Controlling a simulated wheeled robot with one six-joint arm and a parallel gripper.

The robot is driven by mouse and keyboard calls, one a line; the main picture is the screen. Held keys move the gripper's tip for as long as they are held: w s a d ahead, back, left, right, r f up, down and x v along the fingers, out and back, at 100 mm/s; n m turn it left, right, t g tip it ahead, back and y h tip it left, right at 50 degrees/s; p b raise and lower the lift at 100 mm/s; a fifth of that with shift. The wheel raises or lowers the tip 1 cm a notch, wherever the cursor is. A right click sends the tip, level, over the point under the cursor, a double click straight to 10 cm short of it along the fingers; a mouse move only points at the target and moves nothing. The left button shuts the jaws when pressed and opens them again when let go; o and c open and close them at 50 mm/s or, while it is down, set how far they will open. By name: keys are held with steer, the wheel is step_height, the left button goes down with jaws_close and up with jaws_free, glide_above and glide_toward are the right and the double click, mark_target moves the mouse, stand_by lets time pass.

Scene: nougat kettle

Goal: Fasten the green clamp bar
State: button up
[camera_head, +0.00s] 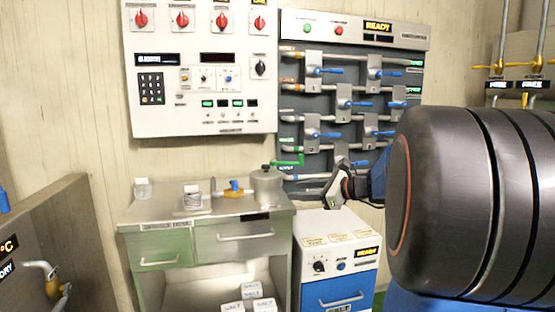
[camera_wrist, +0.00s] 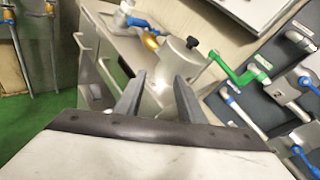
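The green clamp bar (camera_head: 289,161) is a bent green handle at the lower left of the dark valve panel in the head view. In the wrist view the green bar (camera_wrist: 238,76) lies to the upper right, beyond and to the right of my fingers. My gripper (camera_head: 328,184) is in front of the panel's lower edge, to the right of and below the bar. In the wrist view my gripper (camera_wrist: 160,90) has its two fingers apart with nothing held between them. It does not touch the bar.
A steel pot with a black knob (camera_head: 267,188) stands on the steel counter (camera_head: 150,212), left of my gripper. A white and blue cabinet (camera_head: 337,250) stands below. The valve panel (camera_head: 342,95) carries several pipes with blue levers.

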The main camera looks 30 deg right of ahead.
mark_target(301, 162)
steer(key=d+r+m+t+h, duration=0.4)
steer(key=d+m, duration=0.3)
steer(key=d, duration=0.8)
steer(key=shift+y, duration=0.3)
steer(key=w, duration=0.6)
steer(key=w+a, duration=0.1)
steer(key=w, duration=0.5)
steer(key=w+a+r, duration=0.1)
steer(key=w, duration=0.4)
steer(key=shift+w+a, duration=0.25)
steer(key=shift+w, duration=0.15)
jaws_close()
